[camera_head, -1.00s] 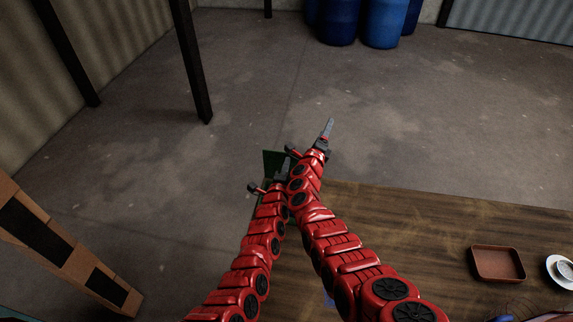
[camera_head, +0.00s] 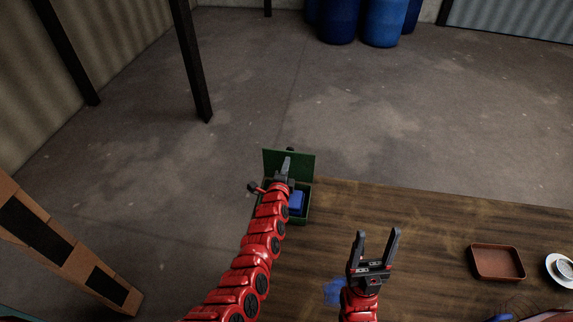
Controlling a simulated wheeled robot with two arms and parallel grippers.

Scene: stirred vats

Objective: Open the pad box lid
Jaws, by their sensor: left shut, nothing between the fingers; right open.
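The green pad box (camera_head: 303,216) sits at the far left corner of the wooden table. Its green lid (camera_head: 301,162) stands raised at the back of the box. A blue pad (camera_head: 297,201) shows inside. My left gripper (camera_head: 287,162) is shut and empty, over the box and in front of the lid; I cannot tell whether it touches the lid. My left arm hides the box's left part. My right gripper (camera_head: 378,240) is open and empty above the table, to the right of and nearer than the box.
A brown tray (camera_head: 497,277) and a white saucer with a cup (camera_head: 562,269) are at the table's right. A blue patch (camera_head: 334,291) lies beside my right gripper. The table (camera_head: 430,215) is clear between box and tray. Blue barrels (camera_head: 382,22) stand far back.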

